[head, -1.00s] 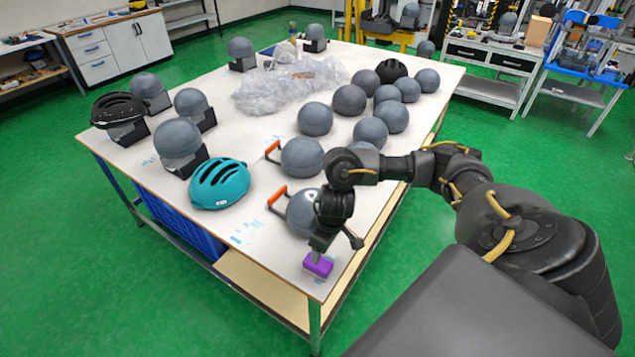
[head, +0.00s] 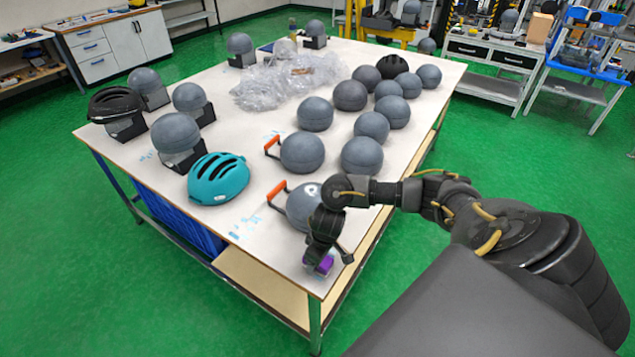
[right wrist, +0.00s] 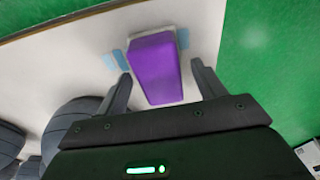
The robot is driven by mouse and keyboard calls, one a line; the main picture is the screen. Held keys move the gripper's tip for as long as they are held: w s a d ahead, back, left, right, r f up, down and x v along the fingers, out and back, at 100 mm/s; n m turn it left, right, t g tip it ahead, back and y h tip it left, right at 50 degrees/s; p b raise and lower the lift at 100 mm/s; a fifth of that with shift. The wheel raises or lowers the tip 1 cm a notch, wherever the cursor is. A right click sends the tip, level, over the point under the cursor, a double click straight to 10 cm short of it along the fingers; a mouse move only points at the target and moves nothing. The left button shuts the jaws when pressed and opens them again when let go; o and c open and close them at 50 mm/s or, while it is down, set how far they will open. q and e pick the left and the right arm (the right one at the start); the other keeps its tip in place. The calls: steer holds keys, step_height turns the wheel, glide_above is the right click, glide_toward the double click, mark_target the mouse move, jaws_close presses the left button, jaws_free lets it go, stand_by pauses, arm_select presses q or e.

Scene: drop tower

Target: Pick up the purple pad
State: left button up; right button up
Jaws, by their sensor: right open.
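The purple pad (head: 325,265) lies at the near corner of the white table, partly hidden by my right gripper in the head view. In the right wrist view the purple pad (right wrist: 155,68) is a purple block lying between the two fingers, on a pale patch of the table top. My right gripper (head: 320,262) is lowered over the pad from above. In the right wrist view, the right gripper (right wrist: 160,85) is open, with one finger on either side of the pad and a visible gap at each. My left gripper is not in view.
A grey ball with an orange handle (head: 303,207) stands close behind my right gripper. A teal helmet (head: 217,179) lies to its left. Several grey balls and a heap of clear plastic (head: 275,85) cover the table (head: 262,235) farther back. The table edge is close to the pad.

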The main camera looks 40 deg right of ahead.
steer(key=shift+f, duration=0.15)
steer(key=shift+f, duration=0.25)
stand_by(0.7)
steer(key=c, duration=0.9)
